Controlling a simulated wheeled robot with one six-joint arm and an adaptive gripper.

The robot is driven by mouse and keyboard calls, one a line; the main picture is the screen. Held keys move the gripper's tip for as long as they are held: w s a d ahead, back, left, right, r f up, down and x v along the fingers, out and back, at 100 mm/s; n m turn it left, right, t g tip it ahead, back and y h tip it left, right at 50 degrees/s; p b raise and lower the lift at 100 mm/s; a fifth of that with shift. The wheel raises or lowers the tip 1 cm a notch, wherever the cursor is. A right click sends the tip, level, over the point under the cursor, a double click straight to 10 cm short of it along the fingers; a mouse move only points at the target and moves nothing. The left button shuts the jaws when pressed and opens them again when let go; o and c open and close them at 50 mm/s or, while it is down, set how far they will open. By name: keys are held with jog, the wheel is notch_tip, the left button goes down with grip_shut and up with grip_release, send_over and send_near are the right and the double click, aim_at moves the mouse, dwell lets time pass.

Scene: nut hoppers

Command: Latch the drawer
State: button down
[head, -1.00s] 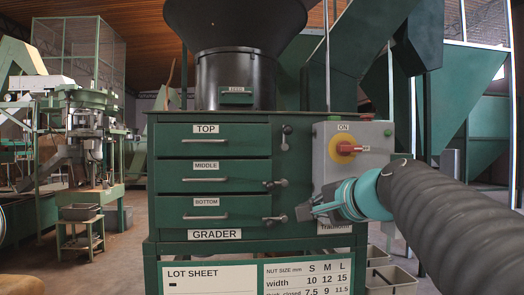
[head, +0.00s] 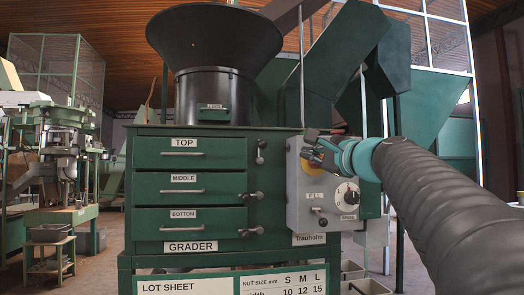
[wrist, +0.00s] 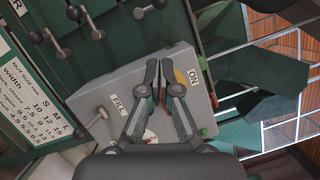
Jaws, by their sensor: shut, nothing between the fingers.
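The green grader cabinet has three drawers, top (head: 190,153), middle (head: 190,189) and bottom (head: 190,225), all looking closed. To their right are the top latch (head: 260,150), its handle near vertical, and the middle latch (head: 252,195) and bottom latch (head: 252,231), their handles pointing roughly sideways. Latch handles also show at the upper left of the wrist view, including the top latch (wrist: 150,8). My gripper (head: 312,146) is shut and empty, in front of the grey control box's upper part, right of the latches. Its closed fingertips (wrist: 158,66) show in the wrist view.
The grey control box (head: 302,213) juts out right of the latches, with a FILL lever (head: 320,221) and a dial (head: 346,193). My gripper partly hides its yellow switch (head: 303,168). A black hopper (head: 214,45) stands on top. Space before the drawers is clear.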

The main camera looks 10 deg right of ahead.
jog(key=p, duration=0.2)
send_near(261, 151)
jog(key=w+d, duration=0.1)
jog(key=d, duration=0.2)
jog(key=shift+w+a+r+p, duration=0.15)
jog(key=shift+w+a+r, duration=0.1)
jog(key=shift+a, duration=0.3)
jog(key=shift+w+a+r+p, duration=0.1)
jog(key=shift+w+a+r, duration=0.2)
jog(key=shift+a, duration=0.25)
jog(key=shift+w+a+r+p, duration=0.15)
jog(key=shift+w+a+r, duration=0.1)
jog(key=shift+a, duration=0.3)
